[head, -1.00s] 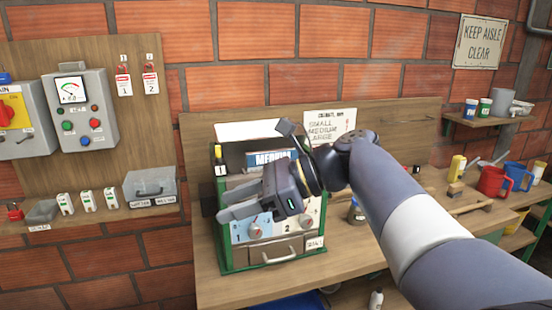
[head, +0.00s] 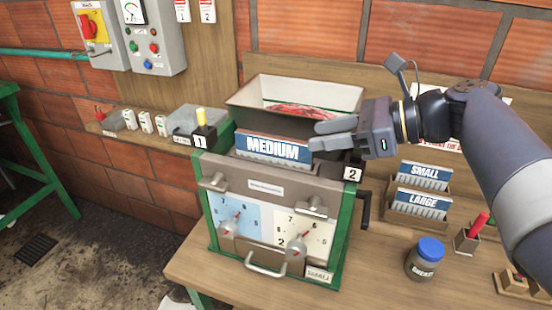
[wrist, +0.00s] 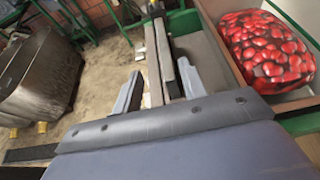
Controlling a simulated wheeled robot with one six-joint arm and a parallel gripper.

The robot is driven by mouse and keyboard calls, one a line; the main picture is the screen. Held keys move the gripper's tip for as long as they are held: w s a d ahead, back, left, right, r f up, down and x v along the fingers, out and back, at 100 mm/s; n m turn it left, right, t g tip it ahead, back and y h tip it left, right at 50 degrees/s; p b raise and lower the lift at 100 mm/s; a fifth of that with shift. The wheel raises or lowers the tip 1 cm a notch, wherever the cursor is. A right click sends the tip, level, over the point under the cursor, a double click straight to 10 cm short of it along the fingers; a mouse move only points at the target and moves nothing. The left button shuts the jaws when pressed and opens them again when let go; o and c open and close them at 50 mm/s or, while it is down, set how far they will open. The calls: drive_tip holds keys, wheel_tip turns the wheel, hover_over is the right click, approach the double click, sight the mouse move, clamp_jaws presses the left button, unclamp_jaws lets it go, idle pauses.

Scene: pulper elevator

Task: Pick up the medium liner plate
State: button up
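The medium liner plate (head: 275,148) is blue and white with "MEDIUM" on it. It stands upright in the top of the green-framed machine (head: 272,190), its lower part hidden. My gripper (head: 318,134) is open at the right end of the plate's top, pointing left along it. In the wrist view my gripper (wrist: 160,70) has its two fingers apart, with narrow upright edges showing between them. I cannot tell whether either finger touches the plate.
A tray of red fruit (head: 300,109) stands behind the plate; the fruit (wrist: 265,48) is close on the right in the wrist view. The small plate (head: 424,175) and large plate (head: 422,203) stand in a rack at right. A blue-lidded jar (head: 425,258) is on the bench.

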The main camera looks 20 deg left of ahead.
sight(293, 141)
drive_tip(key=x, duration=0.7)
drive_tip(key=shift+w+d+f+p, duration=0.2)
drive_tip(key=shift+w+f+p, duration=0.05)
drive_tip(key=shift+w+p, duration=0.05)
drive_tip(key=shift+w+a+f, duration=0.1)
drive_tip(key=shift+a+f, duration=0.15)
drive_tip(key=shift+a, duration=0.35)
drive_tip(key=shift+c, duration=0.2)
clamp_jaws()
